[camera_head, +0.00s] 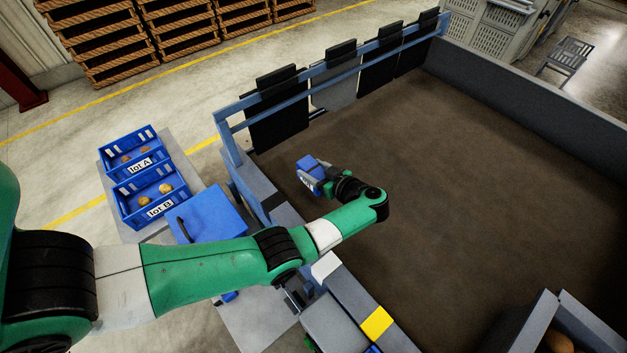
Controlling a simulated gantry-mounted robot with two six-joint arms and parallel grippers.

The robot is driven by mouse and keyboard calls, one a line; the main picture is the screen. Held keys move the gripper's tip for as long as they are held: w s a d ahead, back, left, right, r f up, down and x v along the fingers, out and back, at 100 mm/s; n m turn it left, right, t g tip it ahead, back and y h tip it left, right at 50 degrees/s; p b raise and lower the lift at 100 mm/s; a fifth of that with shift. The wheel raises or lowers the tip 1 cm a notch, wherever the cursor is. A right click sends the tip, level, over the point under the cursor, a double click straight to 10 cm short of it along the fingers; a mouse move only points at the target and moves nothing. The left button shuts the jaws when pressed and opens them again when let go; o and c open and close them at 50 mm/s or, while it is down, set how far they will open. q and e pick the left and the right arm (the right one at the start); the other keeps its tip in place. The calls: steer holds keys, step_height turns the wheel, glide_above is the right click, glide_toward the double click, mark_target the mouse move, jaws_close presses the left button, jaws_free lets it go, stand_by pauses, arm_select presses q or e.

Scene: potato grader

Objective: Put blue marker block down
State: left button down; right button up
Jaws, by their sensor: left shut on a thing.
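The blue marker block (307,163) is in my left gripper (320,181), over the near left part of the brown belt surface (430,180). A white label with dark marks shows on its near side. The left gripper is shut on the block, and the wrist hides part of the fingers. I cannot tell how high the block is above the brown surface. My right gripper does not show.
Blue crates marked lot A (147,137) and lot B (122,205) hold potatoes at the left. A blue box (212,213) stands beside them. A blue rail (310,83) with dark flaps edges the back, and a grey wall (540,97) the right. The brown surface is largely bare.

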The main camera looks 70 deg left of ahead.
arm_select(q)
steer(key=shift+a+f+b, duration=0.15)
steer(key=shift+f+b, duration=0.15)
steer(key=shift+b, duration=0.05)
step_height(320, 180, down, 3)
steer(key=shift+w+f+b, duration=0.1)
steer(key=shift+b, duration=1)
steer(key=shift+c, duration=0.6)
jaws_free()
